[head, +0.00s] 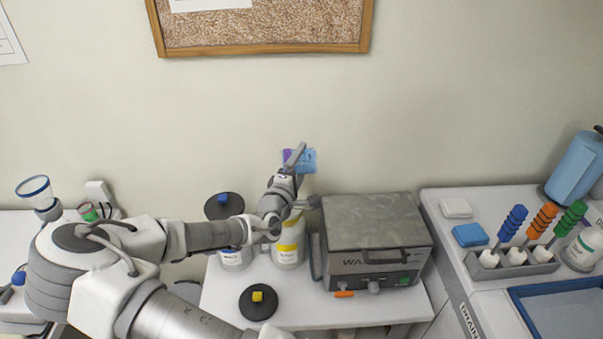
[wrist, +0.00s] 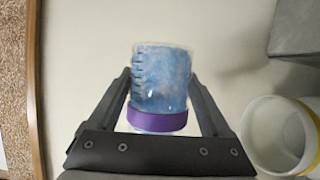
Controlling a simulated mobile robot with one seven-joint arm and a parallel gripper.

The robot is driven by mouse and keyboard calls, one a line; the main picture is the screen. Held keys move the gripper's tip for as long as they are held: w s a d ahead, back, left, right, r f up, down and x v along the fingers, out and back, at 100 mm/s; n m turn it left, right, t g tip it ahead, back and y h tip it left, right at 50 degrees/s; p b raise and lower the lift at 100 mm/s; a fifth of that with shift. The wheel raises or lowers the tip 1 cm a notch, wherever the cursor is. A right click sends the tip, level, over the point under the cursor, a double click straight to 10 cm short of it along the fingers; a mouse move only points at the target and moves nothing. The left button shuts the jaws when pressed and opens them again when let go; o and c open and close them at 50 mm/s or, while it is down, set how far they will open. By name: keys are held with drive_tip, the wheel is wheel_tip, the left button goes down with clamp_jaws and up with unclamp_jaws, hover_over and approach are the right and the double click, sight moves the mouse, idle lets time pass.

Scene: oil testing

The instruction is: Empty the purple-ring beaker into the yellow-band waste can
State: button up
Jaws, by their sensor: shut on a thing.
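The beaker (wrist: 162,80) with a purple ring (wrist: 157,121) has blue contents or tint. My gripper (wrist: 160,82) is shut on it, one finger on each side. In the head view the beaker (head: 307,161) looks tipped sideways, purple end left and blue end right, held up before the wall. The waste can (head: 289,250) with a yellow band stands on the middle table below my gripper, partly hidden by my arm. The can's open mouth (wrist: 280,135) shows at the lower right of the wrist view, apart from the beaker. I see no stream of liquid.
A black lid with a yellow knob (head: 258,297) lies at the table's front. A can with a blue-knobbed black lid (head: 224,206) stands left of the waste can. A grey metal box (head: 375,240) stands close on its right. The wall is behind.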

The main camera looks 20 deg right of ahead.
drive_tip(key=shift+m, duration=1)
drive_tip(key=shift+r+m+g+y+p, duration=0.25)
drive_tip(key=shift+m+g+y+p, duration=0.3)
drive_tip(key=shift+m, duration=0.15)
drive_tip(key=shift+d+m+y, duration=0.1)
drive_tip(key=shift+m+y, duration=0.25)
drive_tip(key=shift+m, duration=0.55)
drive_tip(key=m+y+b, duration=0.1)
drive_tip(key=m, duration=0.2)
drive_tip(key=shift+y, duration=0.3)
drive_tip(key=shift+r+m+y+b, duration=0.15)
drive_tip(key=shift+m+y+b, duration=0.65)
drive_tip(key=shift+m+b, duration=0.25)
drive_tip(key=m+y+b, duration=0.1)
drive_tip(key=m+b, duration=0.1)
drive_tip(key=b, duration=0.2)
drive_tip(key=m+y+b, duration=0.1)
drive_tip(key=b, duration=0.2)
drive_tip(key=shift+m+t+b, duration=0.35)
drive_tip(key=shift+b, duration=0.05)
drive_tip(key=shift+r, duration=0.2)
